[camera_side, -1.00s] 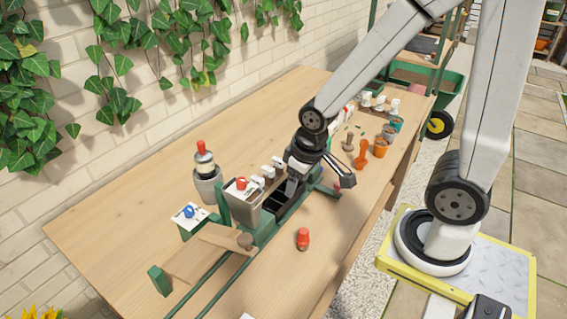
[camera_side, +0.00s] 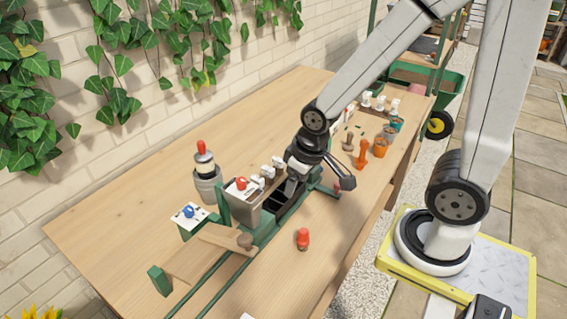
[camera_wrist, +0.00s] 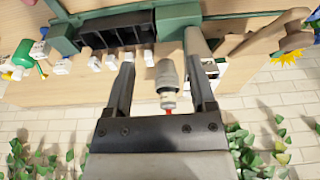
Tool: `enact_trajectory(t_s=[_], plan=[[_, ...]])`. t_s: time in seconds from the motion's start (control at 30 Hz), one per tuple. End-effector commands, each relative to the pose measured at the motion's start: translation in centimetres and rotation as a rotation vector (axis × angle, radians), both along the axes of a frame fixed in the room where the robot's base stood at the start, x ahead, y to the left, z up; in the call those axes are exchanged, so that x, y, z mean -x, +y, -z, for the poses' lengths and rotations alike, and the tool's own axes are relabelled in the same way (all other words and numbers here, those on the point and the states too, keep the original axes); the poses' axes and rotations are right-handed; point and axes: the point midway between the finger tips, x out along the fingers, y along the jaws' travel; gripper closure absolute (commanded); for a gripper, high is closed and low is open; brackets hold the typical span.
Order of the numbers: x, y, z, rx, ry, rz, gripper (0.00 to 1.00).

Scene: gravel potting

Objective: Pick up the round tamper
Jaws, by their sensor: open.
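An orange peg-shaped piece (camera_side: 361,155) with a flared foot stands upright on the bench, right of my gripper in the side view. A shorter brown piece (camera_side: 348,141) stands just behind it. Either could be the round tamper; I cannot tell which. My gripper (camera_wrist: 160,50) is open and empty in the wrist view, its fingers wide apart. In the side view it hangs above the dark, divided green-framed bin, left of both pieces. I cannot make out either piece in the wrist view.
The divided bin (camera_wrist: 115,38) lies beyond the fingers. A grey pot holding a red-topped bottle (camera_side: 205,165) stands at left. A red-topped object (camera_side: 303,238) stands in front. Orange pots (camera_side: 381,147) and white-topped items (camera_side: 380,103) stand at the far right. The front right bench is mostly clear.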

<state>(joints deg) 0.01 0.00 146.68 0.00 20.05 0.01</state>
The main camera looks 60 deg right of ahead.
Motion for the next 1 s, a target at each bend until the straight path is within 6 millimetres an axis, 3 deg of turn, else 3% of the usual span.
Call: enact_trajectory(t_s=[0.47,1.0], plan=[[0.0,0.0,-0.3,0.000,-0.001,0.000,0.27],[-0.1,0.0,-4.4,0.000,-0.004,0.000,0.27]])
